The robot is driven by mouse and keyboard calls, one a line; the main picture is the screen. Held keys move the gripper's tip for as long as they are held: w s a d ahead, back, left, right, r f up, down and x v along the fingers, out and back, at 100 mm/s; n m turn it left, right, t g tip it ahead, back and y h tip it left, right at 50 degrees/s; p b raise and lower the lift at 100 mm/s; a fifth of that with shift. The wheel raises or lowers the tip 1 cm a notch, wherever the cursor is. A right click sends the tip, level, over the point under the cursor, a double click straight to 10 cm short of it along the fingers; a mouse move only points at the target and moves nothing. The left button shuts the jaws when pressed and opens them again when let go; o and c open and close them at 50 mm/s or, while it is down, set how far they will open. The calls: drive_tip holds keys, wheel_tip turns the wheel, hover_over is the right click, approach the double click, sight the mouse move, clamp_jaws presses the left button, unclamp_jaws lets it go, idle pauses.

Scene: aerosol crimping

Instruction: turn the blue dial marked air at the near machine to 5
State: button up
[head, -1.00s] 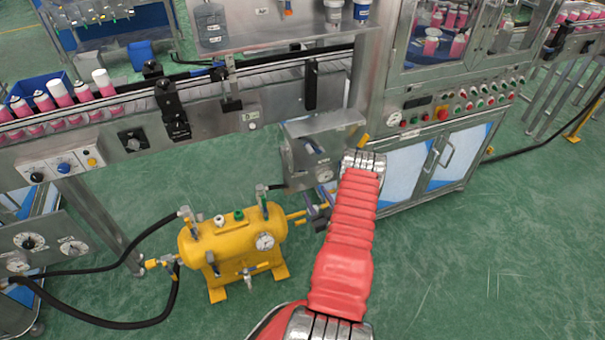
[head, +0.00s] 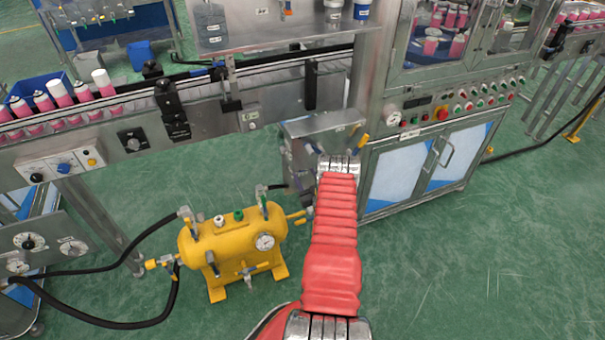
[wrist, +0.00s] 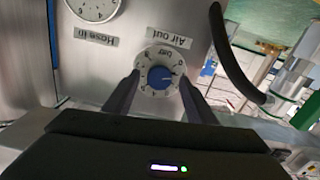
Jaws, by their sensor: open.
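The blue dial (wrist: 160,77) is in the middle of the wrist view, on a pale round scale marked "bar" on a grey metal panel. An "Air out" label (wrist: 169,38) stands beside it, upside down in the picture. The small numbers around the dial are too blurred to read. My gripper (wrist: 159,84) is open, with one dark finger on each side of the dial; I cannot tell whether they touch it. In the head view the steel box (head: 322,126) is partly behind my red-sleeved arm, which hides the dial and gripper there.
A gauge (wrist: 95,6) with a "Hose in" label is left of the dial in the wrist view; a black hose (wrist: 232,60) curves at right. A yellow tank (head: 230,240) stands left of my arm. A steel cabinet (head: 395,178) is close on the right.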

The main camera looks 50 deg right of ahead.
drive_tip(key=shift+x, duration=0.85)
drive_tip(key=shift+c, duration=0.6)
drive_tip(key=c, duration=0.9)
drive_tip(key=shift+a, duration=0.2)
